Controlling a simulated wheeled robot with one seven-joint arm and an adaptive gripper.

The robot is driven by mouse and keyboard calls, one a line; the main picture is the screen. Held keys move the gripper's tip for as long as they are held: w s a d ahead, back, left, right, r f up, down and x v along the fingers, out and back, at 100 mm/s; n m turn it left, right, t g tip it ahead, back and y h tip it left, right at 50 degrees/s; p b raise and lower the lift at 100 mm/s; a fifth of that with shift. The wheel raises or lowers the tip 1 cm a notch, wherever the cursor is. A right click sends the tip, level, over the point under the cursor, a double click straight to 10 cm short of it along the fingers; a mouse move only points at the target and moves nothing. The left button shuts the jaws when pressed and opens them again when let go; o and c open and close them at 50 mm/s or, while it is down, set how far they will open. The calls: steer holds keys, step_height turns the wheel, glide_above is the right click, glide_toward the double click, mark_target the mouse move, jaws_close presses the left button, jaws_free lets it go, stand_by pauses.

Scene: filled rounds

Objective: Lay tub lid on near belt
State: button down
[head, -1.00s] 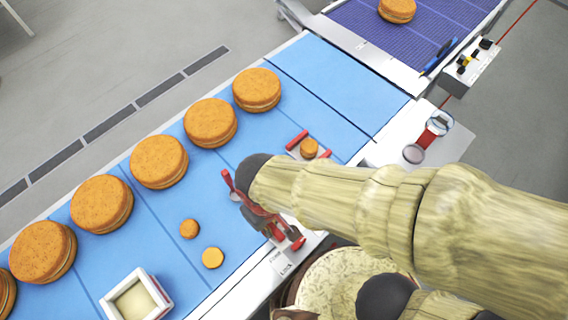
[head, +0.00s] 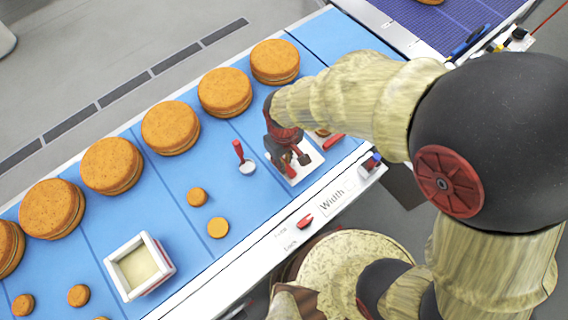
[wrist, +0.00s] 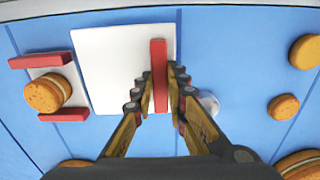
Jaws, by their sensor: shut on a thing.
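The tub lid (wrist: 115,65) is a flat white square with a red bar handle. In the wrist view, my gripper (wrist: 160,80) is shut on that handle. In the head view, my gripper (head: 287,157) is over the near belt, with the lid (head: 302,172) flat beneath it. The lid is at or just above the belt; I cannot tell whether it touches. The near belt (head: 180,215) is light blue. The open white tub (head: 162,262) with pale contents stands on it at the lower left.
A scoop (head: 246,166) with a red handle lies left of the lid. A small holder with red bars (wrist: 40,60) and a filled round is close on its other side. Large filled rounds (head: 170,127) line the far side. Small rounds (head: 217,228) lie nearer. A purple belt (head: 440,22) is beyond.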

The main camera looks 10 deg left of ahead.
steer(key=shift+w+f+b, duration=0.2)
steer(key=shift+f+b, duration=0.15)
steer(key=shift+f, duration=1.45)
steer(key=shift+f, duration=0.1)
steer(key=shift+f, duration=0.1)
steer(key=c, duration=1.9)
jaws_free()
steer(key=shift+o, duration=0.7)
